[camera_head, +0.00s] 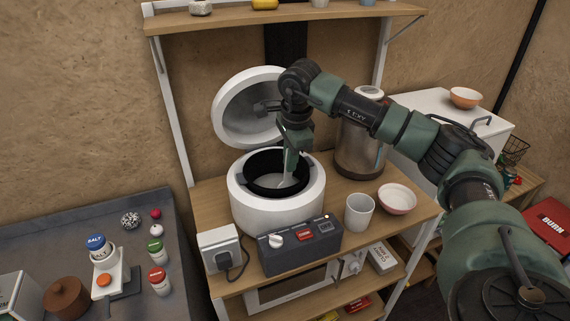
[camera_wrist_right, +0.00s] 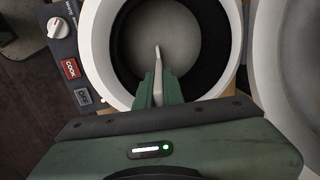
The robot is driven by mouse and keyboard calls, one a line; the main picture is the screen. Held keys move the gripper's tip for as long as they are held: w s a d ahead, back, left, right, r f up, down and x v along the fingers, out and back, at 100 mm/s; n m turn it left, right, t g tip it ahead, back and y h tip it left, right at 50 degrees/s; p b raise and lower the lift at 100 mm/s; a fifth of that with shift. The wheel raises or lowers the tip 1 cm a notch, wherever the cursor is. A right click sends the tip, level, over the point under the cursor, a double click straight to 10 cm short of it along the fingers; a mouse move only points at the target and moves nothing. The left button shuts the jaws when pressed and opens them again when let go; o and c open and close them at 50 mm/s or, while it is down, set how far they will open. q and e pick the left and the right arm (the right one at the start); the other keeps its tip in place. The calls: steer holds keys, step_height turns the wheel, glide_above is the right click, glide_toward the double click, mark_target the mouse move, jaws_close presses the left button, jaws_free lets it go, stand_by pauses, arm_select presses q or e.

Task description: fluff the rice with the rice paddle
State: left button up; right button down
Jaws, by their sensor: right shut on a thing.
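The white rice cooker (camera_head: 277,211) stands on the wooden shelf with its lid (camera_head: 243,112) raised. Its black inner pot (camera_head: 262,190) has a pale, even surface inside, which I take to be the rice (camera_wrist_right: 155,45). My right gripper (camera_head: 291,168) points down over the pot's opening, shut on the pale rice paddle (camera_wrist_right: 158,62). In the head view the paddle (camera_head: 285,182) reaches down into the pot. I cannot tell how deep its tip sits in the rice. My left gripper does not show.
A control box (camera_head: 300,246) with a knob and red switch sits in front of the cooker. A white cup (camera_head: 359,211), a bowl (camera_head: 397,199) and a steel canister (camera_head: 358,150) stand to its right. The grey counter (camera_head: 130,200) at left holds jars.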

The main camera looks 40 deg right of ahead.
steer(key=shift+w+d, duration=0.45)
steer(key=shift+w, duration=0.05)
step_height(320, 180, up, 16)
steer(key=p, duration=1.2)
steer(key=shift+r+p, duration=0.25)
steer(key=shift+p, duration=0.05)
steer(key=shift+s, duration=0.1)
stand_by(0.4)
